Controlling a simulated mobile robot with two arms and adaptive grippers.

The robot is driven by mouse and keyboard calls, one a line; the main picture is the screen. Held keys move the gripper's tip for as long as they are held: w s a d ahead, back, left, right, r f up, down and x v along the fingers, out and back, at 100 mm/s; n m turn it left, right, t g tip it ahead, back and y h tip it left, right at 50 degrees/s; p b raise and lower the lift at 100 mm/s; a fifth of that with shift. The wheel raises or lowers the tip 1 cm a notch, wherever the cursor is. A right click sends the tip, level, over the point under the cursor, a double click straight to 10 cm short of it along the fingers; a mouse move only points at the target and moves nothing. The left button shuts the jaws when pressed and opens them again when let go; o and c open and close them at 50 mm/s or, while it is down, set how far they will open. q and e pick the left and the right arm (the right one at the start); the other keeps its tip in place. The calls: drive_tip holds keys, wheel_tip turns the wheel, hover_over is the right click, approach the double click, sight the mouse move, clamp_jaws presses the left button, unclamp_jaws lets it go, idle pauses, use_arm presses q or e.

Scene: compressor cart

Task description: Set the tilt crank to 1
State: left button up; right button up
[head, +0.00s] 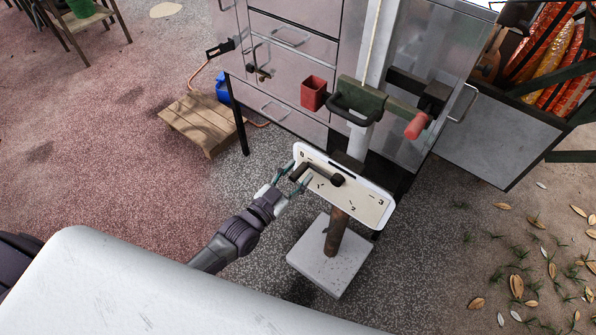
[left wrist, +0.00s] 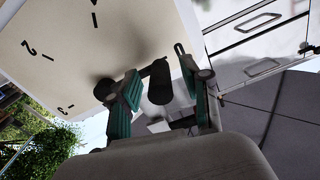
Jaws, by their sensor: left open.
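The tilt crank (head: 322,174) is a dark arm on a pale, tilted plate (head: 365,199) with marks and small numbers. Its hub is near the plate's middle, and its arm points to the left end, where a small mark, seemingly 0, stands just above it. The marks for 1 and 2 lie below the hub, with 3 at the right. My left gripper (head: 294,175) is at the crank's handle end. In the left wrist view, the dark handle (left wrist: 160,84) shows between the open teal fingers of the gripper (left wrist: 158,66); contact is unclear. My right gripper is out of view.
The plate stands on a rusty post with a pale square base (head: 330,262). Behind it are a metal cabinet (head: 290,65), a green bracket (head: 357,101), a red cup (head: 313,93) and a red grip (head: 417,125).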

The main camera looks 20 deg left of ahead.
use_arm(q)
drive_tip(key=shift+w+d, duration=0.1)
drive_tip(key=shift+w, duration=0.2)
clamp_jaws()
drive_tip(key=shift+f, duration=0.15)
idle(0.3)
